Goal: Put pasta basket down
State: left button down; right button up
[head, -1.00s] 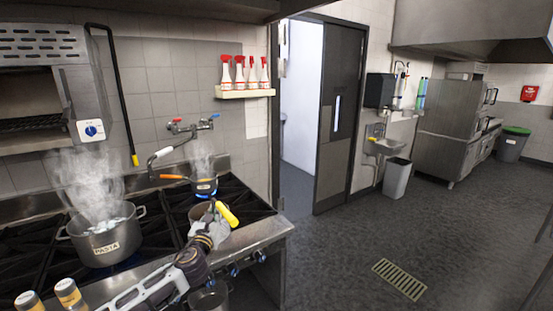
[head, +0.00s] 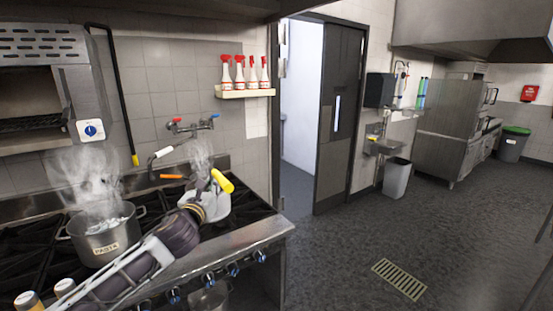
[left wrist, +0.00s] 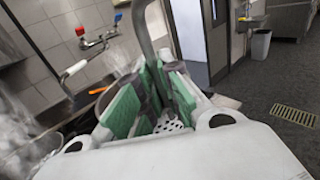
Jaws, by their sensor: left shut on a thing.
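The pasta basket's yellow handle end (head: 222,181) sticks up beside my left gripper (head: 207,203), over the back right of the stove. In the left wrist view, the green-padded fingers of my left gripper (left wrist: 160,98) are closed around the basket's grey metal handle (left wrist: 144,35). A perforated metal part of the pasta basket (left wrist: 172,125) shows below the fingers. Most of the basket is hidden behind the gripper and arm in the head view. A steaming pot labelled PASTA (head: 104,243) stands at the left. My right gripper is not in view.
The black-grated stove (head: 150,212) has knobs along its front. A wall tap (head: 190,126) is behind it. An orange handle (head: 172,177) shows near the back right burner, its pan hidden. Capped containers (head: 64,286) stand front left. The floor to the right is open.

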pick_arm(q)
jog(key=s+f, duration=0.6)
jog(key=f, duration=0.5)
jog(key=s+a+f, duration=0.1)
jog(key=s+f, duration=0.6)
jog(key=f, duration=0.3)
jog(key=s+a+f+y, duration=0.1)
jog(key=s+f, duration=0.6)
jog(key=f, duration=0.4)
jog(key=shift+s+f+n, duration=0.2)
jog(key=shift+f+n, duration=0.15)
jog(key=shift+n, duration=0.05)
jog(key=shift+r, duration=0.1)
dwell(0.7)
